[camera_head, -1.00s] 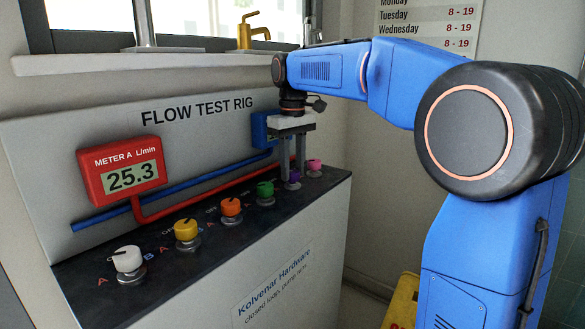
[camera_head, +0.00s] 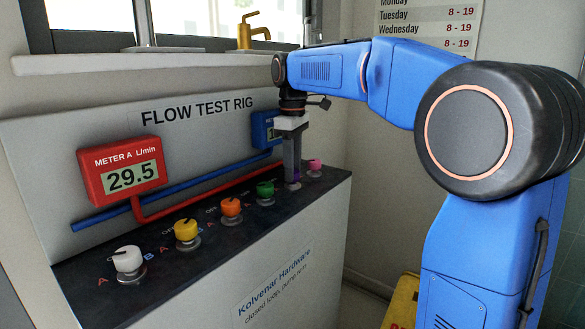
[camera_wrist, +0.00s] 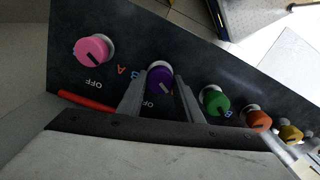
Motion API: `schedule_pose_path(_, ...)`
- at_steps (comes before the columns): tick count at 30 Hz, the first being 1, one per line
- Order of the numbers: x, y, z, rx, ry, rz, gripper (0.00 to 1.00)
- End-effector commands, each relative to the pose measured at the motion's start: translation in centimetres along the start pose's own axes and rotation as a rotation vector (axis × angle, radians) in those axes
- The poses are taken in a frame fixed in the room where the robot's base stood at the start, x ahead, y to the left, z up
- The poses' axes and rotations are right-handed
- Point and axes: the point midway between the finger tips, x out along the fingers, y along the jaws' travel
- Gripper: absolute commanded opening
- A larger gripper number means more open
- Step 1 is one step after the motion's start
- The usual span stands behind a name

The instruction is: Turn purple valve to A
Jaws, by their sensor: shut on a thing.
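The purple valve (camera_wrist: 159,80) sits in the row of knobs on the dark top of the flow test rig. My gripper (camera_wrist: 160,82) points down at it, with one finger on each side of the knob, shut on it. In the head view my gripper (camera_head: 292,178) hides most of the purple valve. The red meter A (camera_head: 120,172) reads 29.5 L/min.
The pink knob (camera_wrist: 93,49) and the green knob (camera_wrist: 215,100) stand close on either side. Orange (camera_head: 231,208), yellow (camera_head: 186,230) and white (camera_head: 127,260) knobs follow to the left. A blue meter (camera_head: 264,128) is behind my gripper.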

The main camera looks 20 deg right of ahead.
Motion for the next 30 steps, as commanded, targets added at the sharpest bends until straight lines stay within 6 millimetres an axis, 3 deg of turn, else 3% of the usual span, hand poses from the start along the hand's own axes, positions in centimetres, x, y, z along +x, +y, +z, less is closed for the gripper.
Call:
schedule_pose_path(8,-0.1,0.0,0.0,0.000,0.001,0.001,0.10)
schedule_pose_path(9,-0.1,0.0,0.0,0.000,0.001,0.001,0.39)
schedule_pose_path(11,-0.1,0.0,0.0,0.000,0.000,0.001,0.51)
schedule_pose_path(23,-0.6,0.0,0.0,0.000,0.001,0.001,0.51)
schedule_pose_path(30,-4.3,0.1,-0.1,0.000,0.002,0.002,0.51)
